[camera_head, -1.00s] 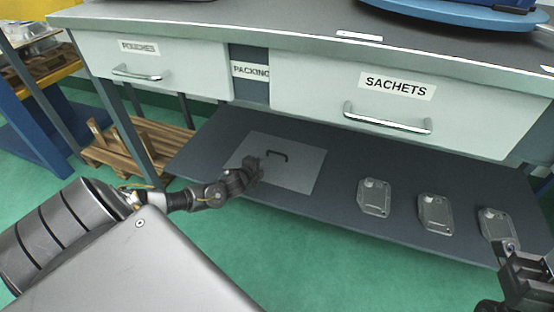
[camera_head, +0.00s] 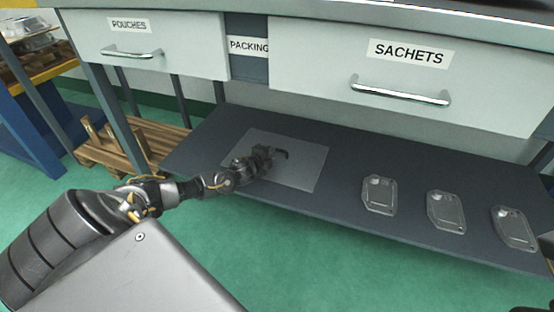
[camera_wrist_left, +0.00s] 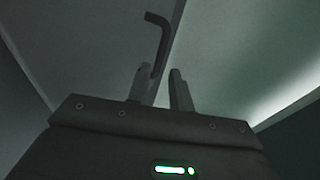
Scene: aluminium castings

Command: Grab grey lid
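The grey lid (camera_head: 308,172) is a flat square plate with a dark bar handle (camera_head: 282,153). It lies on the lower shelf, under the drawers. My left gripper (camera_head: 270,154) is over the lid, close beside the handle. In the left wrist view the two fingers of my left gripper (camera_wrist_left: 158,74) stand apart. The handle (camera_wrist_left: 161,42) shows just ahead, its near end at the gap between the fingertips. I see no grip on it. Only dark slivers show at the head view's right edge, and my right gripper cannot be made out.
The SACHETS drawer (camera_head: 300,65) and POUCHES drawer (camera_head: 190,50) overhang the shelf. A wooden pallet (camera_head: 160,135) stands on the floor at left.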

